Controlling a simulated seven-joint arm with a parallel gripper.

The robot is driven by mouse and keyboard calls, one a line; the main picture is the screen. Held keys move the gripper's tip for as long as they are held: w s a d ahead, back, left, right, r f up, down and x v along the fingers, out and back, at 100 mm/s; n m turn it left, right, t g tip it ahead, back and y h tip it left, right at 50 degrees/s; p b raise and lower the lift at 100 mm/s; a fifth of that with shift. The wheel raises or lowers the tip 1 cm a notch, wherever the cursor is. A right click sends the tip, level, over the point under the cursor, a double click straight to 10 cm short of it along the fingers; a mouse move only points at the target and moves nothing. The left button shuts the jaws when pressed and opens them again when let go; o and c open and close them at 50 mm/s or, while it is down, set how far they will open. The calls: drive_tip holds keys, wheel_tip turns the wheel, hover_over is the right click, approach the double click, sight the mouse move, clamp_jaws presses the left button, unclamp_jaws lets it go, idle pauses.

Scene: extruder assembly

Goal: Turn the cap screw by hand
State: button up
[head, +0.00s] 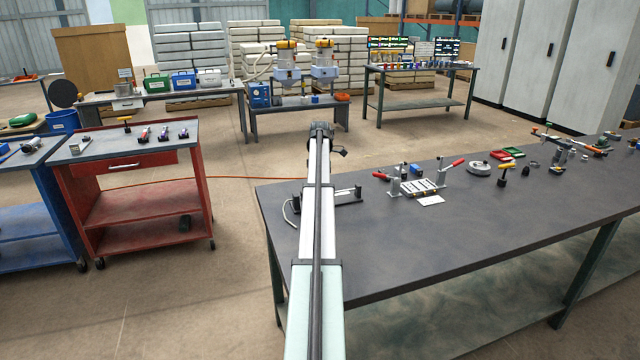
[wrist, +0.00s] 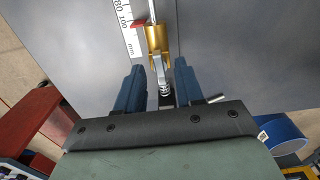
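In the wrist view my gripper (wrist: 160,72) has two blue fingers standing apart, with a visible gap on each side of the metal parts between them. It is open. A brass-coloured block (wrist: 155,38) with a silver rod lies just beyond the fingertips. A silver lever-like piece and a small ringed metal part (wrist: 165,89) show between the fingers. I cannot tell for sure whether this ringed part is the cap screw. Its lower end is hidden by the gripper body. In the head view my arm reaches forward, and the fingers cannot be made out.
A white millimetre scale (wrist: 129,30) with a red marker (wrist: 139,23) lies beside the brass block. In the head view the dark workbench (head: 430,240) holds a clamp fixture (head: 418,187) and several small parts. Its front is clear. A red cart (head: 130,175) stands at left.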

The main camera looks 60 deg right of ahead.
drive_tip(key=shift+r, duration=0.1)
drive_tip(key=shift+r, duration=2.9)
drive_tip(key=shift+r, duration=0.1)
wheel_tip(320, 180, up, 14)
drive_tip(key=shift+f, duration=0.2)
